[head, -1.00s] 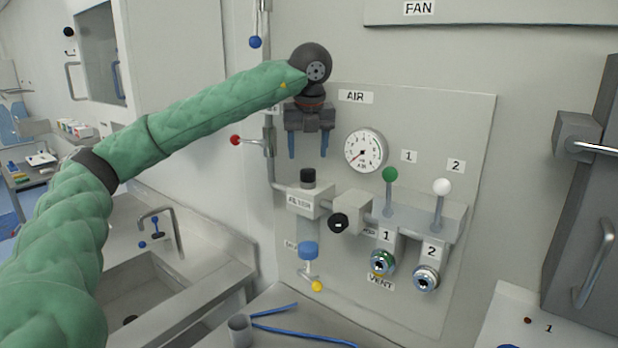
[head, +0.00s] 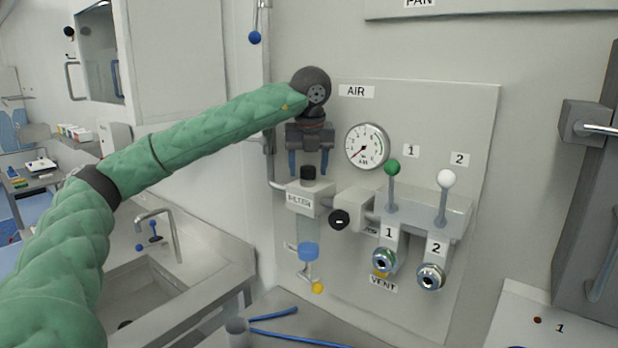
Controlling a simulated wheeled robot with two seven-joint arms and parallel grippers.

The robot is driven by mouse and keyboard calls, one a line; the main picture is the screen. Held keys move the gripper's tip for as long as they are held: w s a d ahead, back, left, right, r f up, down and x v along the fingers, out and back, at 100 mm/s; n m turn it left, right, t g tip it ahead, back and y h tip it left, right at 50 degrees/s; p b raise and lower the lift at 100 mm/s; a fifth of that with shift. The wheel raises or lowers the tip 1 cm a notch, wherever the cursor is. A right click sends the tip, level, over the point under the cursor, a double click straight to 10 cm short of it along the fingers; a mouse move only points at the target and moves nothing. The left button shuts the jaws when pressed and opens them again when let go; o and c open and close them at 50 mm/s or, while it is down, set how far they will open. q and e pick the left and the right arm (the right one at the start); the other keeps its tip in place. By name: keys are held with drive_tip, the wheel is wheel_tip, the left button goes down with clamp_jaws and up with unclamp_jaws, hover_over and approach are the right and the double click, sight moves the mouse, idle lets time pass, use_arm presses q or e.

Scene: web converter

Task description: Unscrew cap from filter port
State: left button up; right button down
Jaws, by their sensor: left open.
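The filter (head: 303,199) is a pale block with a "FILTER" label, mounted on the air panel. A black cylindrical cap (head: 308,172) stands upright on its top port. My left gripper (head: 308,170) points down over the filter, its two blue fingers apart. The cap shows between the fingertips, and I cannot tell whether they touch it. Below the filter hang a clear bowl, a blue ring (head: 308,252) and a yellow-knobbed drain (head: 317,287).
A pressure gauge (head: 366,147) and a black knob (head: 339,220) sit to the right of the filter. Green (head: 393,168) and white (head: 446,178) levers stand on the manifold. A pipe runs close to the left.

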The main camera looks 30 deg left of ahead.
use_arm(q)
drive_tip(key=shift+w+f, duration=0.1)
idle(0.4)
drive_tip(key=shift+b, duration=0.35)
drive_tip(key=c, duration=1.2)
drive_tip(key=shift+c, duration=0.2)
